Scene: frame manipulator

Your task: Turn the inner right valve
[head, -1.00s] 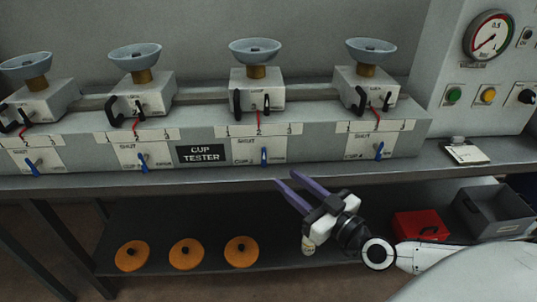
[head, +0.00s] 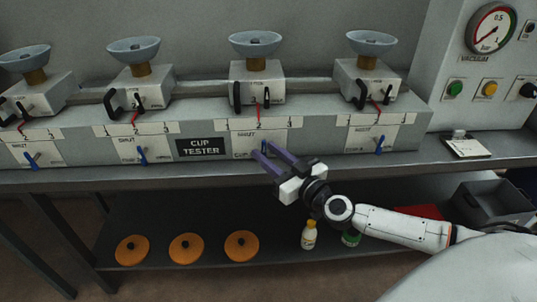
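The inner right valve is a small blue lever (head: 264,145) on the third station from the left of the cup tester, below a label plate. Only a sliver of it shows near the purple fingertips. My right gripper (head: 262,150) is in front of this lever, with its two fingers open and apart, one tip on each side of the lever in this view. I cannot tell whether they touch it. My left gripper is not in view.
Other blue levers (head: 142,156) (head: 379,144) sit on the neighbouring stations. Black handles (head: 236,93) and grey cups (head: 255,43) stand above. A gauge panel (head: 492,28) is at right. The lower shelf holds orange discs (head: 186,248), a bottle (head: 309,234) and a grey bin (head: 495,202).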

